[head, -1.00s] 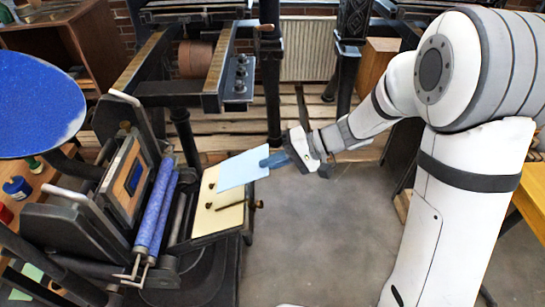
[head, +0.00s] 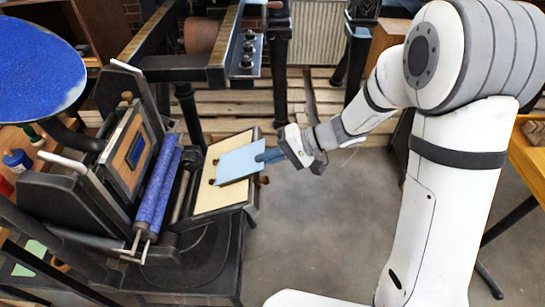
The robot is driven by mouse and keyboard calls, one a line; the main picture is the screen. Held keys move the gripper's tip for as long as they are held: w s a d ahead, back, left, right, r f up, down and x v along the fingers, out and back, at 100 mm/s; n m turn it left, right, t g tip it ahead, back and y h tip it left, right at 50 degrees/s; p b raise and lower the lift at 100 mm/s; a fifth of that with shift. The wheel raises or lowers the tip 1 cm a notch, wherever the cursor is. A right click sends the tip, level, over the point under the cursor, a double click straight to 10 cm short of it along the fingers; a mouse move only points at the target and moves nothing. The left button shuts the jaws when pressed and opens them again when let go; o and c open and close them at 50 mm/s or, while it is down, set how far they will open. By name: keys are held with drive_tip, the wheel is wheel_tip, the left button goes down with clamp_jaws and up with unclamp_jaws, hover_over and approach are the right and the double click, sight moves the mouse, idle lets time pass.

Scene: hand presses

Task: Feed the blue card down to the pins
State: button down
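The light blue card (head: 239,163) is over the cream bed (head: 222,198) of the hand press, tilted slightly in the picture. My gripper (head: 268,156) comes in from the right and is shut on the card's right edge. The card covers the middle of the bed. I cannot tell whether the card touches the bed or hovers just above it. A dark pin (head: 212,181) shows at the card's left side. Another dark part (head: 263,180) shows at the bed's right edge, close below my gripper.
Blue ink rollers (head: 157,195) stand left of the bed, with the block in its frame (head: 136,149) behind them. The blue ink disc (head: 40,85) is at upper left. A dark press beam with bolts (head: 247,58) stands behind. Grey floor (head: 330,220) is open to the right.

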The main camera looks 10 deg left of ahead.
idle(0.3)
drive_tip(key=c, duration=1.6)
unclamp_jaws()
drive_tip(key=shift+v, duration=2.2)
drive_tip(key=shift+p, duration=0.3)
drive_tip(key=v, duration=0.4)
